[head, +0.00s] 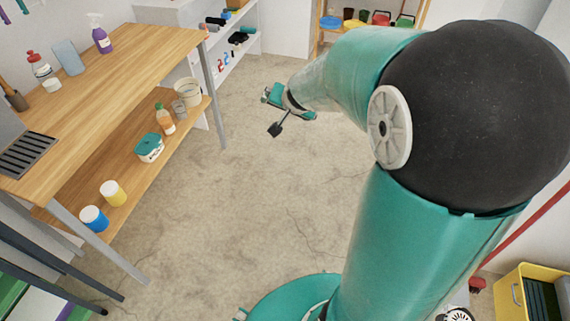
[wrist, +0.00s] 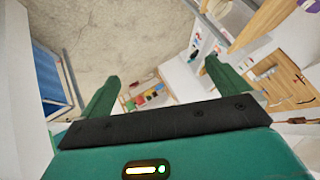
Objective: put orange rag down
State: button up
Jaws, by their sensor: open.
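No orange rag can be made out in either view. My gripper (head: 272,114) hangs over the open floor at the end of my arm, to the right of the wooden table. In the wrist view my gripper (wrist: 162,70) is open, its two green fingers wide apart. Nothing shows between the fingers, only distant floor and shelving beyond them.
The wooden table (head: 110,75) at left carries a purple spray bottle (head: 99,38) and other items. Its lower shelf (head: 125,178) holds an orange bottle (head: 165,118) and a teal-lidded tub (head: 149,147). Bare floor (head: 260,210) lies between. A yellow crate (head: 512,292) stands at right.

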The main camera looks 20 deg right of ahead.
jog(key=s+a+r+n+g+y, duration=0.1)
jog(key=s+a+r+n+y, duration=0.1)
jog(key=s+a+r+n, duration=0.55)
jog(key=s+a+g, duration=0.1)
jog(key=s+a, duration=0.1)
jog(key=s, duration=0.6)
jog(key=s+a+r+g, duration=0.1)
jog(key=s+a, duration=0.1)
jog(key=s, duration=0.7)
jog(key=shift+r+n+h, duration=0.2)
jog(key=shift+n+h, duration=0.2)
jog(key=shift+n, duration=0.05)
jog(key=shift+d, duration=0.15)
